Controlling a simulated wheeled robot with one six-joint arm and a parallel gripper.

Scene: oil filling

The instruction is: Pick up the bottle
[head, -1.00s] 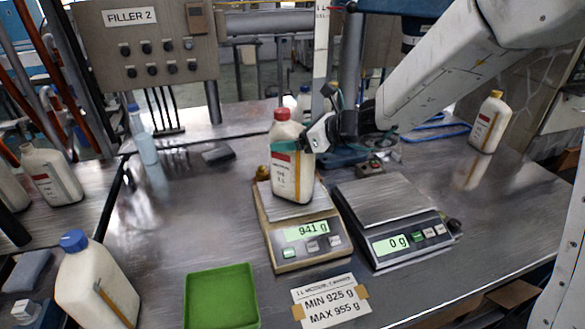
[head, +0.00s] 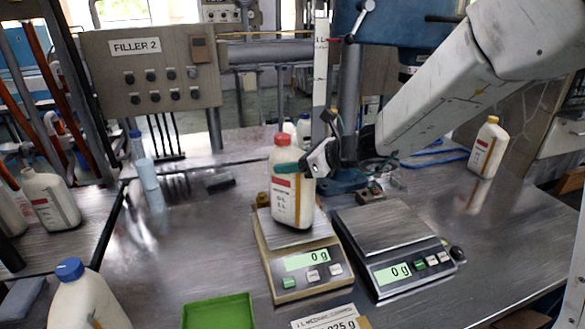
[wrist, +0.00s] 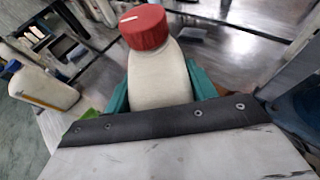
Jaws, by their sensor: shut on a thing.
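The white bottle (head: 292,200) with a red cap and a red-and-white label is upright over the left scale (head: 296,262), whose display reads 0 g. My gripper (head: 292,170) is shut on the bottle's upper body from the right. In the wrist view the teal fingers of my gripper (wrist: 160,88) sit on both sides of the bottle (wrist: 160,72), below its red cap. The gap under the bottle is too small to see clearly. The bottle's lower part is hidden in the wrist view.
The right scale (head: 390,240) is empty and reads 0 g. A yellow-capped bottle (head: 488,148) stands at the back right. A blue-capped bottle (head: 82,302) and a green tray (head: 218,312) are at the front left. A dark block (head: 220,184) lies behind; bare metal table surrounds it.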

